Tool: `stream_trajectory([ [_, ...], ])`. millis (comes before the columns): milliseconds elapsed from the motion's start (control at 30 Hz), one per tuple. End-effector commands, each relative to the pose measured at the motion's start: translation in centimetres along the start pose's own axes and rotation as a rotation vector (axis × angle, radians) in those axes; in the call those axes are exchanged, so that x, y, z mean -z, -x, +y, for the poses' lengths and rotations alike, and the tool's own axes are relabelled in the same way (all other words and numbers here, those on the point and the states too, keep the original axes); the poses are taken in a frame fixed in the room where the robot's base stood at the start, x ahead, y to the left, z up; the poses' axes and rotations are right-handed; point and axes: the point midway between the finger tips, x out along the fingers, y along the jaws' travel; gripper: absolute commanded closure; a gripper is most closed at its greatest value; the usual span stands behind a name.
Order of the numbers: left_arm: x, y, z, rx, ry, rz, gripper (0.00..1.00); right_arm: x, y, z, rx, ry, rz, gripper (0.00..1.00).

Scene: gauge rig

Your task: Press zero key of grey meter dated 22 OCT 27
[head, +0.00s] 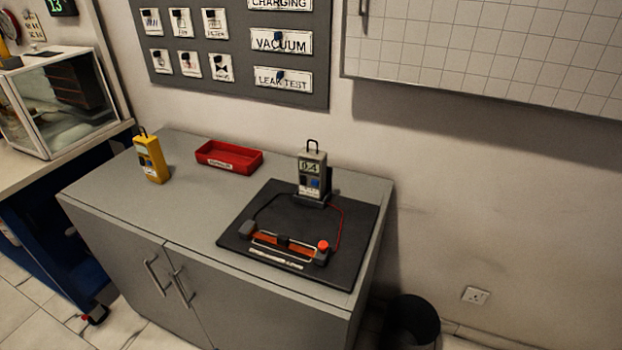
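A grey meter (312,172) stands upright at the back of a black mat (345,255) on the grey cabinet top. Its display seems to read 0.4. A blue key or knob shows on its front, with small labels too blurred to read, so I cannot make out a date. A black and a red lead run from near the meter to an orange-red rig (285,246) on the mat. A yellow meter (151,158) stands at the left of the cabinet top. Neither of my grippers is in view.
A red tray (229,157) with a white label lies behind, between the two meters. The front left of the cabinet top (170,210) is clear. A wall cabinet (490,45) hangs at upper right. A dark bin (412,325) stands on the floor at right.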

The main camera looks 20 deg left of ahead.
Motion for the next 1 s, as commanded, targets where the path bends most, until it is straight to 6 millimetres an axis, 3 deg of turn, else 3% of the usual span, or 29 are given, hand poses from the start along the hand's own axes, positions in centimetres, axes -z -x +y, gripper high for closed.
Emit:
stream_trajectory([
  [267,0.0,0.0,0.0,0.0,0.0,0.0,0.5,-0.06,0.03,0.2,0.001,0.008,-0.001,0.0],
  [600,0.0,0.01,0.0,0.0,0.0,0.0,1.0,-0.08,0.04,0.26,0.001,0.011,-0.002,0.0],
  [1000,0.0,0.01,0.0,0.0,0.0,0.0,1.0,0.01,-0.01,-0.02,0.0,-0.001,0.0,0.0],
])
